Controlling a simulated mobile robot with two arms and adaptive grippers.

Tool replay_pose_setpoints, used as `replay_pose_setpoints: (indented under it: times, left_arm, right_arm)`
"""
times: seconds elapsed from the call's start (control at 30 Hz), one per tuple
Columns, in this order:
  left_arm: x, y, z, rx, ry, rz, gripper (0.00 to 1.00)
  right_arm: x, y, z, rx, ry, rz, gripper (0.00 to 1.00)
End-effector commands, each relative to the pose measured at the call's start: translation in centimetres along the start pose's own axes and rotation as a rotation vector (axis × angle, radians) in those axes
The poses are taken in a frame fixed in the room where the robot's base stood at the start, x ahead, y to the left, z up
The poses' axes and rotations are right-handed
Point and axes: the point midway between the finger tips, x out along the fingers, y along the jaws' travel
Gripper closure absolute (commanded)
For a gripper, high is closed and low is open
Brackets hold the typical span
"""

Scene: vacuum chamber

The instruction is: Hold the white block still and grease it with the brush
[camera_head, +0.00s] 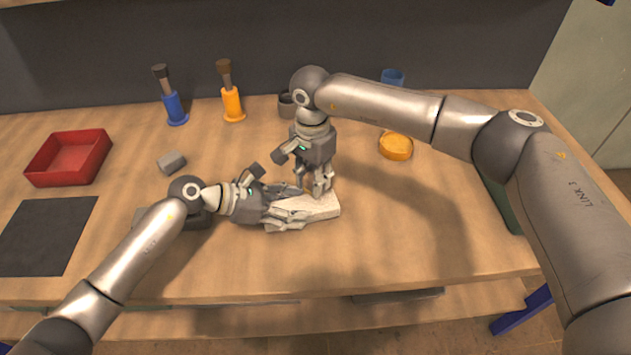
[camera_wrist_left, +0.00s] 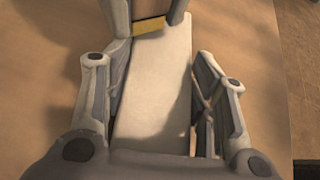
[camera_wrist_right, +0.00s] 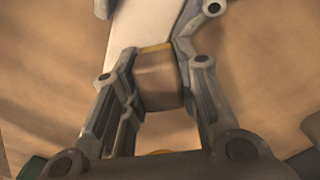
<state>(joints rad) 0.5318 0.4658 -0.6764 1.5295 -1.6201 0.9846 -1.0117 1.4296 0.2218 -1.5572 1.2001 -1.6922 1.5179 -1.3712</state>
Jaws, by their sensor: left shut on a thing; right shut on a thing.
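The white block (camera_head: 322,208) lies flat on the wooden table, and it also shows in the left wrist view (camera_wrist_left: 157,85). My left gripper (camera_head: 285,214) is shut on the block, with one finger along each long side. My right gripper (camera_head: 316,188) points down over the block and is shut on the brush (camera_wrist_right: 158,82), a brown piece with a yellow strip at its end. In the left wrist view the yellow strip of the brush (camera_wrist_left: 149,25) is over the block's far part. I cannot tell whether it touches. The fingers hide most of the brush in the head view.
A red tray (camera_head: 36,169), a dark mat (camera_head: 45,235) and a grey block (camera_head: 172,162) are at left. Blue (camera_head: 174,108) and orange (camera_head: 233,104) brown-topped items stand behind. A grey cup (camera_head: 286,106), yellow dish (camera_head: 396,147) and blue cup (camera_head: 392,76) are further right. The table's front is clear.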

Motion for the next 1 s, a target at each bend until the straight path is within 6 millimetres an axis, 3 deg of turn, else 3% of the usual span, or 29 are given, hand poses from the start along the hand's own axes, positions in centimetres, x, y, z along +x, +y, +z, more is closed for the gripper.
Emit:
replay_pose_setpoints:
  times: [0.27,1.0]
  left_arm:
    - [0.1,-0.3,-0.1,0.003,0.001,-0.008,0.83]
    - [0.1,-0.2,0.0,0.002,0.001,-0.006,0.83]
  right_arm:
    - [-0.1,0.7,-1.1,0.003,0.004,-0.004,0.90]
    - [0.2,4.6,1.5,0.001,0.003,-0.003,0.90]
